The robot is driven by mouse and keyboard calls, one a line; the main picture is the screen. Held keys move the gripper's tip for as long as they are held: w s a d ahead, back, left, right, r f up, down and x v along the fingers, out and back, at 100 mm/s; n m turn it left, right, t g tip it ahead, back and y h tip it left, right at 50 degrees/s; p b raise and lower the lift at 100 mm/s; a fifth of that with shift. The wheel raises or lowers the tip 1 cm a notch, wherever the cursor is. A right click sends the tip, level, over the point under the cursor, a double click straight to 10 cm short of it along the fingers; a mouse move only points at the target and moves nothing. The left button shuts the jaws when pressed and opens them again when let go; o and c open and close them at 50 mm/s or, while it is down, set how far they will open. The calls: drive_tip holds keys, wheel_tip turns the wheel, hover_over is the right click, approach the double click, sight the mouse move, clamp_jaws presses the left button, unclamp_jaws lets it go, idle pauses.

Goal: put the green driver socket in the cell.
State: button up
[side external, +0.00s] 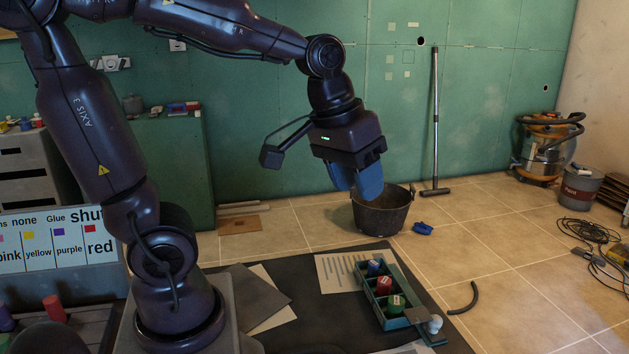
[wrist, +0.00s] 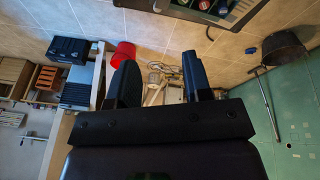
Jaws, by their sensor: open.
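The green driver socket (side external: 396,304) is a short green piece with a pale label on top. In the side external view it sits in a cell of the narrow teal tray (side external: 399,322) on the dark table, near the tray's front end. A red piece (side external: 383,286) and a blue piece (side external: 373,268) sit in the cells behind it. My gripper (side external: 358,178) is open and empty, high above and behind the tray. In the wrist view my gripper (wrist: 160,80) shows two parted fingers with nothing between them. Part of the tray shows at that view's top edge.
A dark table mat (side external: 330,325) holds a printed sheet (side external: 342,273) beside the tray. A pale round knob (side external: 435,324) is at the tray's front end. A black bucket (side external: 383,215) stands on the floor behind. A word chart (side external: 55,240) stands at left.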

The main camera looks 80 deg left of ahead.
drive_tip(key=s+d+r+m+t, duration=0.1)
drive_tip(key=s+m+t, duration=0.1)
drive_tip(key=s+m, duration=0.2)
drive_tip(key=shift+s+d, duration=0.35)
drive_tip(key=shift+s, duration=0.95)
